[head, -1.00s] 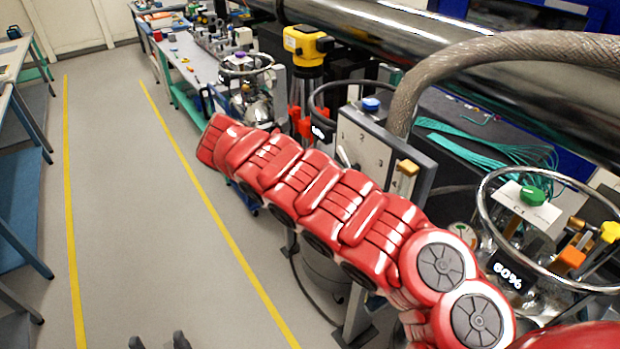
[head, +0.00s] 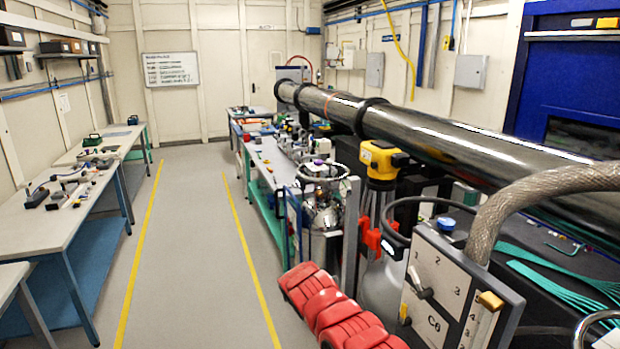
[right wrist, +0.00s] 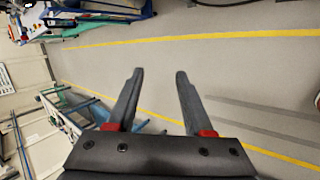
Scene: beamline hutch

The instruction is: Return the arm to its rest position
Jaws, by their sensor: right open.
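My right arm (head: 335,312), red and segmented, rises from the bottom edge of the head view beside the grey switch panel (head: 440,275). Its red end is left of the panel, over the edge of the floor aisle; the rest is cut off below. My right gripper (right wrist: 159,74) shows in the right wrist view. Its two dark fingers are apart, with only grey floor between them, so it is open and empty. My left gripper is not in view.
The panel, a braided hose (head: 545,195), a yellow-headed device (head: 383,160) and a handwheel (head: 320,171) crowd the right side. A long metal beam pipe (head: 440,135) runs behind. The aisle (head: 195,260) between yellow lines is clear; a workbench (head: 75,185) stands left.

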